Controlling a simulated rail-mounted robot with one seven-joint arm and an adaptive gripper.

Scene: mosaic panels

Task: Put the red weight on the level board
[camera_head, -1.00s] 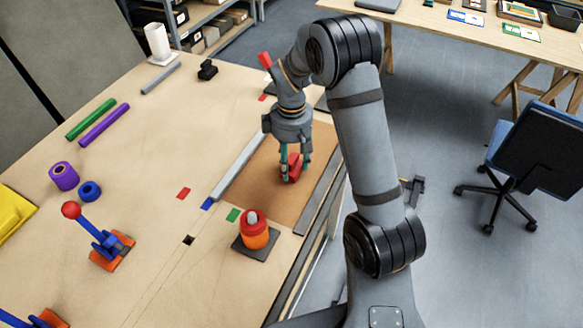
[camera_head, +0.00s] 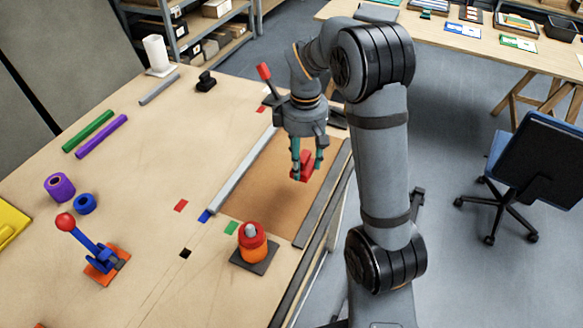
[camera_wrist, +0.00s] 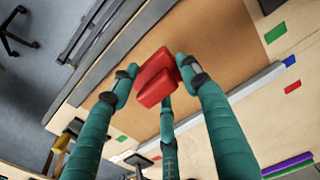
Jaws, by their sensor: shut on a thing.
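The red weight (camera_head: 304,164) is a small red block between the fingers of my gripper (camera_head: 307,170), which is shut on it. In the wrist view the weight (camera_wrist: 157,78) sits tilted between the teal fingers (camera_wrist: 160,82), partly hidden by their tips. A flat brown board (camera_head: 258,187) lies on the table under my gripper, and it fills the middle of the wrist view (camera_wrist: 215,45). The weight appears held above this board; the exact gap cannot be told.
A grey bar (camera_head: 240,172) runs along the board's left edge. A blue lever with a red ball (camera_head: 65,222) stands at left. The table between lever and bar is mostly clear.

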